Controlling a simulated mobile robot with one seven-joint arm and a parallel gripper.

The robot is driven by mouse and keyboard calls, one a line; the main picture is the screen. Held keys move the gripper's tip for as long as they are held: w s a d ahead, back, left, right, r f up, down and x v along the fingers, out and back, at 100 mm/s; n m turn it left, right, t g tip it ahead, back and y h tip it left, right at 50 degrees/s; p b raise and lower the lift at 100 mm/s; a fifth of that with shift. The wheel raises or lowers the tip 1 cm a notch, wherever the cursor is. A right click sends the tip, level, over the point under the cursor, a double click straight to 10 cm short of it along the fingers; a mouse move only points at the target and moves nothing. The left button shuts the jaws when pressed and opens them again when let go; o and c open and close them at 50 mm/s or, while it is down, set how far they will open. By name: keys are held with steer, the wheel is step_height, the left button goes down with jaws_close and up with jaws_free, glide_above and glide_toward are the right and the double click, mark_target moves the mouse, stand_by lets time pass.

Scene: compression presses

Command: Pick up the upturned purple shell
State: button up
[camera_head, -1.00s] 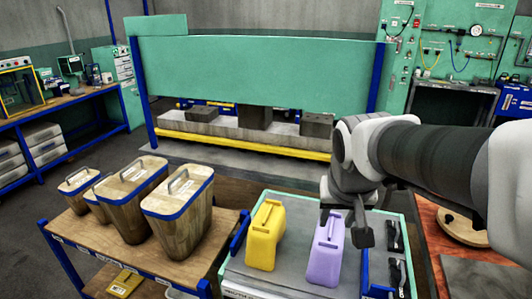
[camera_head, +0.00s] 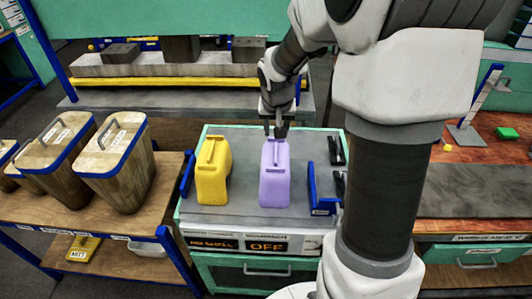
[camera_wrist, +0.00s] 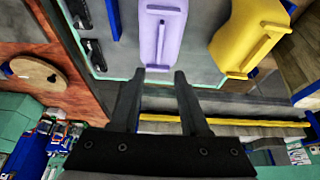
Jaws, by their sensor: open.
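The purple shell (camera_head: 275,177) stands on the grey top of a green-edged cabinet, with a raised handle-like bar on its upper face. My gripper (camera_head: 276,130) is at the far end of the shell, near its top. In the wrist view the shell (camera_wrist: 161,30) is at the top centre, and my gripper (camera_wrist: 158,75) is open with its two fingers pointing at the shell's near end. Nothing shows between the fingers. I cannot tell whether a fingertip touches the shell.
A yellow shell (camera_head: 212,172) stands left of the purple one. A blue bracket (camera_head: 318,190) and black clamps (camera_head: 337,150) are on the right. Wooden bins (camera_head: 120,165) stand on a cart at left. The press (camera_head: 180,65) is behind.

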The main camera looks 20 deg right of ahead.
glide_above(276, 153)
steer(key=s, duration=0.1)
steer(key=f, duration=0.5)
steer(key=shift+s+a, duration=0.15)
steer(key=shift+a, duration=0.2)
steer(key=f, duration=0.4)
steer(key=shift+w+d+f, duration=0.15)
steer(key=shift+w+f, duration=0.05)
steer(key=shift+w+d+f, duration=0.1)
steer(key=shift+w+f, duration=0.15)
steer(key=shift+f, duration=0.2)
steer(key=shift+f+b, duration=0.15)
steer(key=shift+b, duration=0.25)
steer(key=shift+c, duration=0.2)
jaws_close()
